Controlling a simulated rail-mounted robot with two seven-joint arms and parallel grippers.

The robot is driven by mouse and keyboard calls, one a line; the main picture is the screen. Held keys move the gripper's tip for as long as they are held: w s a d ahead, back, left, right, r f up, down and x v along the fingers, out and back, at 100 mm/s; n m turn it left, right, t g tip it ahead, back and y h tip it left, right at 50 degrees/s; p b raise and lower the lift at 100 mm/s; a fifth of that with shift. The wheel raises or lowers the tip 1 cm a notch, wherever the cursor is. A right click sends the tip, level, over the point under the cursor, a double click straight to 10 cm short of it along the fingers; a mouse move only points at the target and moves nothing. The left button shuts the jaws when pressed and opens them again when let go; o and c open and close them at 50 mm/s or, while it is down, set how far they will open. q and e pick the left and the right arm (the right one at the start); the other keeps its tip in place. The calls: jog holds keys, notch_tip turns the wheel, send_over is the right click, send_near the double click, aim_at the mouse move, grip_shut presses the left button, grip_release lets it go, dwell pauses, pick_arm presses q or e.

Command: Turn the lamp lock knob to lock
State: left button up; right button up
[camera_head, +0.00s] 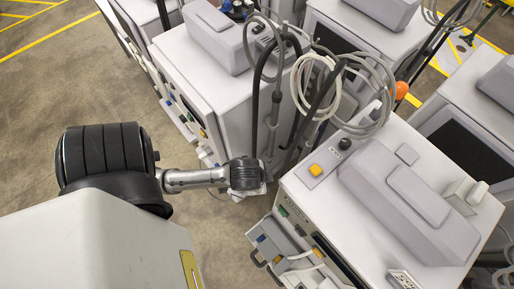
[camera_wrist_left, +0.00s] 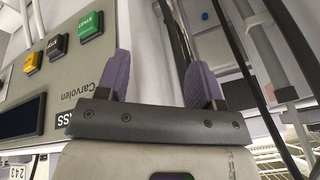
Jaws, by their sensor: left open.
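I cannot make out the lamp lock knob for certain in either view. A small black knob (camera_head: 345,144) sits on the top edge of the near right machine, beside a yellow button (camera_head: 315,170); I cannot tell if it is the lock knob. An orange ball-shaped part (camera_head: 400,90) shows behind the coiled hoses. My left gripper (camera_head: 250,190) is low between the machines, its fingers mostly hidden by the wrist. In the left wrist view the gripper (camera_wrist_left: 160,78) is open, with two purple fingers apart and nothing between them. My right gripper is in neither view.
In the left wrist view a control panel (camera_wrist_left: 60,75) with green START and yellow buttons is close on the left. Dark tubes (camera_wrist_left: 230,45) pass behind and right of the fingers. White machines (camera_head: 410,200) and coiled hoses (camera_head: 345,85) crowd the right. Floor (camera_head: 60,85) is free at left.

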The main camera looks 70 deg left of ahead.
pick_arm(q)
jog(key=shift+s+d+r+n+h+p, duration=0.2)
jog(key=shift+s+d+r+p, duration=0.2)
jog(key=shift+s+d, duration=0.25)
jog(key=shift+s+d+r+n+h+p, duration=0.1)
jog(key=shift+s+d+r+h+p, duration=0.1)
jog(key=shift+s+d+r+p, duration=0.3)
jog(key=shift+s+d+f, duration=0.1)
jog(key=shift+n+h, duration=0.4)
jog(key=s+d+r, duration=0.1)
jog(key=s+d+r+p, duration=0.1)
jog(key=shift+s+r+p, duration=0.15)
jog(key=shift+s+p, duration=0.15)
